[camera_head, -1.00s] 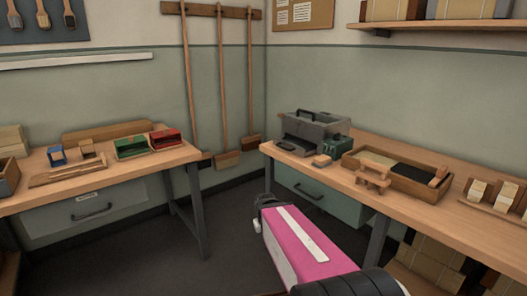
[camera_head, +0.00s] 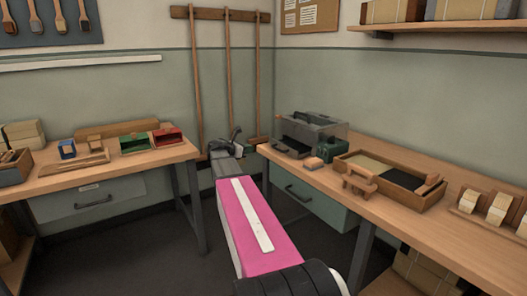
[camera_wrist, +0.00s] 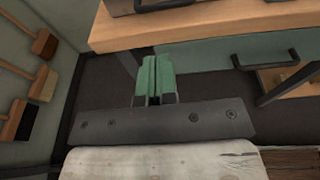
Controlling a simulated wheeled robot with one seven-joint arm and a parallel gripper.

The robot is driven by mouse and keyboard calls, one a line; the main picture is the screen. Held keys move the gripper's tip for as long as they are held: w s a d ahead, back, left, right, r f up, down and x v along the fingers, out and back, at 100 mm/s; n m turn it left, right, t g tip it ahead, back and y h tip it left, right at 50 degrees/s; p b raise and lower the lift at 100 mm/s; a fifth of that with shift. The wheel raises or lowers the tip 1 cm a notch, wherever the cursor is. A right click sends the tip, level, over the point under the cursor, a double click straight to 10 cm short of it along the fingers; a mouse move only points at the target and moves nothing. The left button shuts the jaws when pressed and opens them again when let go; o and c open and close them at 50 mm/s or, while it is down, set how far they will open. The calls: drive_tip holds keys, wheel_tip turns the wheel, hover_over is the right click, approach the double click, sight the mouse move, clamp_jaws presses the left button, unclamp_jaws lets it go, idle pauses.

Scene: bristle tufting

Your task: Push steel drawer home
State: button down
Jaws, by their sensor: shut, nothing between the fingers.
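Two bench drawers show, and I cannot tell by look which is the steel one. The grey drawer (camera_head: 75,205) with a dark handle is under the left bench. How far either stands out is unclear. My gripper (camera_wrist: 154,80) is shut and empty, its green fingertips together, apart from the drawer front. In the head view my gripper (camera_head: 236,138) is small, near the corner.
The right bench (camera_head: 450,225) carries a grey machine (camera_head: 308,137), a wooden tray (camera_head: 352,156) and small wooden pieces. The left bench (camera_head: 110,170) holds small coloured boxes. Brooms (camera_head: 228,80) hang in the corner. Bench legs (camera_head: 361,255) stand beside my arm.

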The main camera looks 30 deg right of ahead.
approach(282, 147)
drive_tip(key=x, duration=0.3)
drive_tip(key=shift+w+d+f, duration=0.1)
drive_tip(key=shift+d+f, duration=0.05)
drive_tip(key=shift+f, duration=0.3)
drive_tip(key=x, duration=0.2)
drive_tip(key=r+x, duration=0.1)
drive_tip(key=x, duration=0.1)
drive_tip(key=shift+d+f, duration=0.1)
drive_tip(key=shift+d, duration=0.3)
drive_tip(key=shift+a, duration=0.1)
